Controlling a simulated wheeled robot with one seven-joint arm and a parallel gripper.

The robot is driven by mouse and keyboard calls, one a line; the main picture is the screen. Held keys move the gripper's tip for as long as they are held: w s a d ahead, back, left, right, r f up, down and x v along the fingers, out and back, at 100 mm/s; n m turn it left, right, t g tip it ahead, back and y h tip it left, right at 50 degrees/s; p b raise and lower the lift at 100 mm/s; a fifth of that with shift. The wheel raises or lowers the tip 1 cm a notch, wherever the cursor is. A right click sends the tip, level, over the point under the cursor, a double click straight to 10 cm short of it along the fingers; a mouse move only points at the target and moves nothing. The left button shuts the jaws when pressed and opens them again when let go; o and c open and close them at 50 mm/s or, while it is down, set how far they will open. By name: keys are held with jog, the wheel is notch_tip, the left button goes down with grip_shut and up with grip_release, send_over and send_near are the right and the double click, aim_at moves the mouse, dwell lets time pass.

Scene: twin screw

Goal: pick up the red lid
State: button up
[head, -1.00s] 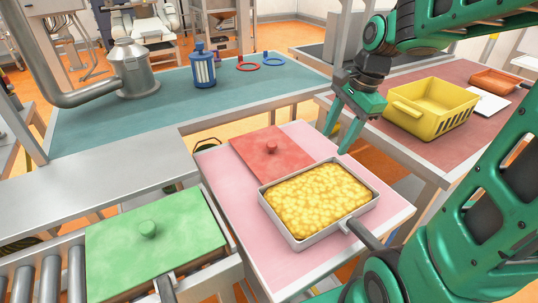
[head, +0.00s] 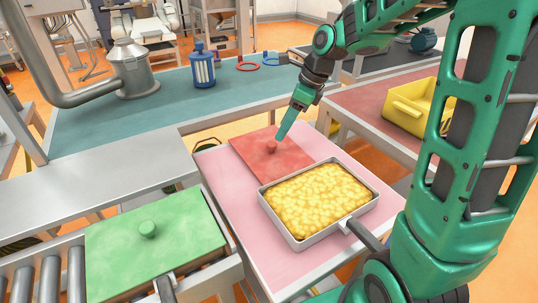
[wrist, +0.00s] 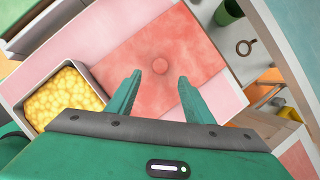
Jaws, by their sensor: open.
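The red lid (head: 257,158) is a flat square plate with a small round knob (head: 271,147) in its middle. It lies on the pink table (head: 230,208), behind a pan (head: 300,240) of yellow food. My gripper (head: 281,134) is above the lid, its fingers pointing down close to the knob. In the wrist view the gripper (wrist: 156,93) is open, with its two fingers apart and nothing between them. The knob (wrist: 160,66) shows a little beyond the fingertips, roughly midway between them. The lid (wrist: 150,50) fills the middle of that view.
The pan's handle (head: 360,233) points toward my arm. A green lid (head: 150,250) is on the roller conveyor at the left. A yellow crate (head: 415,108) stands on the table at the right. A blue canister (head: 203,70) stands on the teal table at the back.

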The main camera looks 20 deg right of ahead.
aim_at(273, 143)
jog(key=shift+x, duration=3.6)
jog(key=shift+a+r, duration=0.1)
jog(key=shift+a, duration=0.05)
grip_shut()
